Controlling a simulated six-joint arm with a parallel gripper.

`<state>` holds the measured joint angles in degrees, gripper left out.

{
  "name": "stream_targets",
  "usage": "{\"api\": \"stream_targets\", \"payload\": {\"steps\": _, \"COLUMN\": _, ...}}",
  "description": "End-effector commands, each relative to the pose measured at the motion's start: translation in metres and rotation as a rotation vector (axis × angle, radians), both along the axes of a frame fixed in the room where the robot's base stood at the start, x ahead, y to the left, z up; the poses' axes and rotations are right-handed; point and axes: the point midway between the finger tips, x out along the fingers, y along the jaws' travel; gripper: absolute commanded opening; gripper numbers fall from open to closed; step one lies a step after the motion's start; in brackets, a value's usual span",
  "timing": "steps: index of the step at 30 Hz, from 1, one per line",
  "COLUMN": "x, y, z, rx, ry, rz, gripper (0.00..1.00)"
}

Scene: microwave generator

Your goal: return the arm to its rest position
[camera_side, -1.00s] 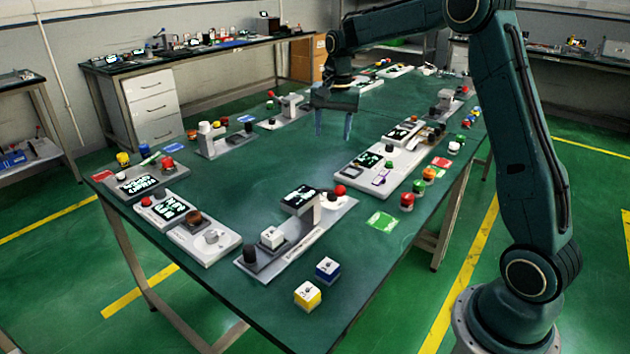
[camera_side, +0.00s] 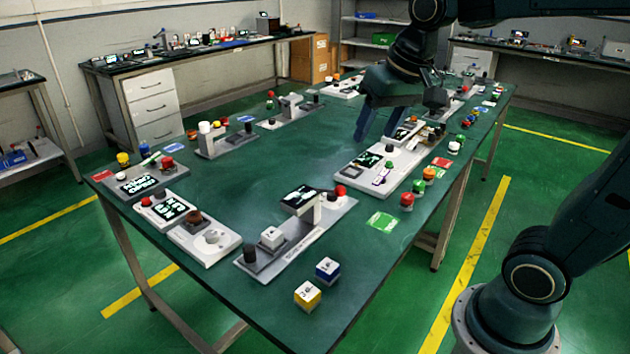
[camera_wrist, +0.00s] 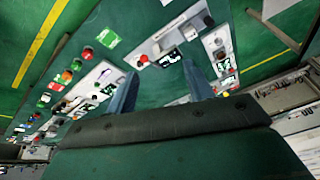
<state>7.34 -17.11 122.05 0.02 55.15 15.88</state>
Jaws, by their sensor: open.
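My gripper (camera_side: 378,122) is open and empty, with its two blue fingers pointing down above the far right part of the green table (camera_side: 290,155). It hangs beside and above the white panel with dark screens (camera_side: 375,170); the side view does not show clearly how high. In the wrist view the two fingers of my gripper (camera_wrist: 160,92) stand apart with nothing between them. My upper arm runs out of the top right of the side view.
Device panels line the table edges, including one with a raised screen (camera_side: 297,232). Coloured buttons (camera_side: 418,185) line the right edge. The table's middle is clear.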

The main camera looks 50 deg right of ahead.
Motion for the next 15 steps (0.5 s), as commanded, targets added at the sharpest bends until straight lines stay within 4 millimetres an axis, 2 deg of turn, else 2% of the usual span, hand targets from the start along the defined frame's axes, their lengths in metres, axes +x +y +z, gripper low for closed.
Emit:
{"api": "stream_targets", "payload": {"steps": 1, "x": -0.012, "y": 0.005, "z": 0.000, "rx": -0.010, "ry": -0.014, "rz": 0.033, "gripper": 0.52}}
{"api": "stream_targets", "payload": {"steps": 9, "x": -0.068, "y": 0.025, "z": -0.010, "rx": -0.064, "ry": -0.075, "rz": 0.209, "gripper": 0.52}}
{"api": "stream_targets", "payload": {"steps": 15, "x": -0.100, "y": 0.034, "z": -0.024, "rx": -0.101, "ry": -0.116, "rz": 0.320, "gripper": 0.52}}
